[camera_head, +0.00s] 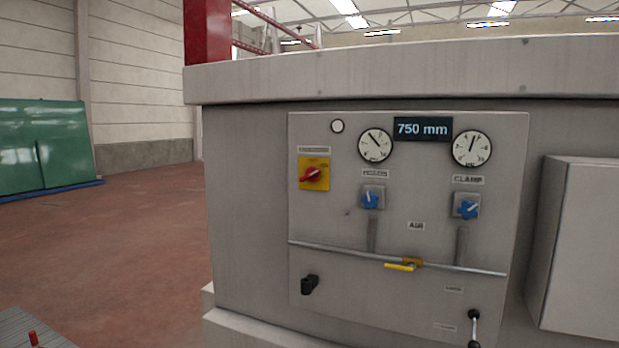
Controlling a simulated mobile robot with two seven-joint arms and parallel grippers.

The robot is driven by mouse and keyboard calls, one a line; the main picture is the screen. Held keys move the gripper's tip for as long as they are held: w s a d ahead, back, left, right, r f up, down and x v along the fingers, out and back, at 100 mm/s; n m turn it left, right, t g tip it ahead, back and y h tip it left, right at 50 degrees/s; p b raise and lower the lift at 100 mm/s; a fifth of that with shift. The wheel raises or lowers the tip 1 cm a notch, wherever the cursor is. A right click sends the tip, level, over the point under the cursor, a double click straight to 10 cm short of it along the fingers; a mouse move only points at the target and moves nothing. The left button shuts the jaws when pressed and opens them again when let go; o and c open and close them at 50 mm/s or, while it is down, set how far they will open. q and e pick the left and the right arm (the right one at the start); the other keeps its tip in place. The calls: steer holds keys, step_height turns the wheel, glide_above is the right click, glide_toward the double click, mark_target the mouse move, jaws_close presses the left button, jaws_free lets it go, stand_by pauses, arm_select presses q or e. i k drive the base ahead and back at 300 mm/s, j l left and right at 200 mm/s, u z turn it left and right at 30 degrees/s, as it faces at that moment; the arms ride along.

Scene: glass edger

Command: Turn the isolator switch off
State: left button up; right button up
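The isolator switch (314,174) is a red rotary handle on a yellow square plate, at the upper left of the grey control panel (400,290). Its red handle lies tilted, its right end higher than its left. A small label sits above it, too blurred to read. Neither of my grippers shows in the head view, and nothing touches the switch.
The panel also carries two round gauges, a "750 mm" display (422,129), two blue knobs (371,200), a yellow valve lever (400,266) on a pipe and black handles below. A grey box (580,250) juts out at right. Open floor (110,250) lies left.

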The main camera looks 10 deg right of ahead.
mark_target(312, 174)
steer(key=i+l+z, duration=0.1)
steer(key=i+l, duration=0.45)
steer(key=i+l+z, duration=0.1)
steer(key=i+l, duration=0.4)
steer(key=i, duration=0.15)
